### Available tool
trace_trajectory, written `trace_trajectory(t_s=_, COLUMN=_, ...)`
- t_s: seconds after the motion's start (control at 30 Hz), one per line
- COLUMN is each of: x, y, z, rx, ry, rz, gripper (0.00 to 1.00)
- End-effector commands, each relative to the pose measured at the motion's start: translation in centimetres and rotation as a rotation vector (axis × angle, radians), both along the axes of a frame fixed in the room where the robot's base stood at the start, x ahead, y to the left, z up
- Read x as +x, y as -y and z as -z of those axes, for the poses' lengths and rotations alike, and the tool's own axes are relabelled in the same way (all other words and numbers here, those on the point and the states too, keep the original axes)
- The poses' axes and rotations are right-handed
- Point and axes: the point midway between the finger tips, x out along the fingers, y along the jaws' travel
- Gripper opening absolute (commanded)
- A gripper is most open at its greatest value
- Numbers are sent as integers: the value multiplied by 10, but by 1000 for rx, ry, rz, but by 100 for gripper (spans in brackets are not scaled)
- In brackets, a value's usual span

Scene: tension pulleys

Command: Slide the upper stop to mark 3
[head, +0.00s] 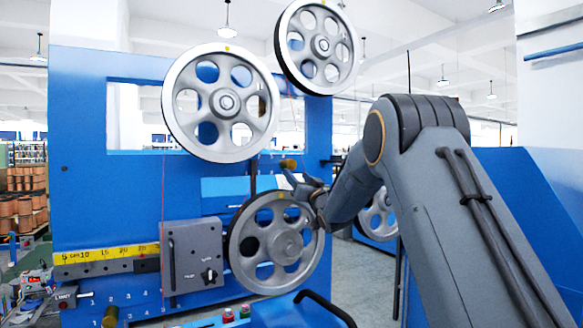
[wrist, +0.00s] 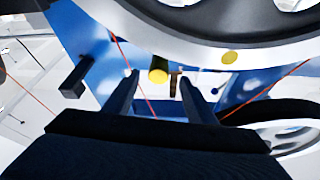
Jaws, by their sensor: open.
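A yellow knob (head: 288,164) stands out near the middle of the blue machine, just above the lower large wheel. I take it for the upper stop's handle, but cannot confirm this. My gripper (head: 291,180) is right beside it. The jaws hold nothing visible. Small marks 1 to 4 (head: 123,296) are printed on the lower left panel. Another brass knob (head: 110,317) is below them.
Large spoked wheels surround my gripper: upper left (head: 222,102), top (head: 318,47) and lower (head: 275,245). A wheel rim (wrist: 230,45) fills the top of the wrist view. A grey box (head: 192,254) and yellow scale (head: 106,253) are lower left. Thin red wires (wrist: 135,75) run nearby.

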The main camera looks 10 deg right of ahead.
Motion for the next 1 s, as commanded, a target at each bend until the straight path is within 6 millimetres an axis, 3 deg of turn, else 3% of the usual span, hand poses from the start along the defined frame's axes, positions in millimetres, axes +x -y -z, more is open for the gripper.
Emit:
trace_trajectory(t_s=0.17, x=9, y=3, z=-10, rx=3, ry=27, rz=-4, gripper=51)
trace_trajectory(t_s=0.37, x=33, y=10, z=-20, rx=3, ry=25, rz=9, gripper=51)
trace_trajectory(t_s=0.6, x=60, y=3, z=-31, rx=3, ry=24, rz=10, gripper=51)
trace_trajectory(t_s=1.0, x=71, y=-2, z=-35, rx=3, ry=24, rz=7, gripper=51)
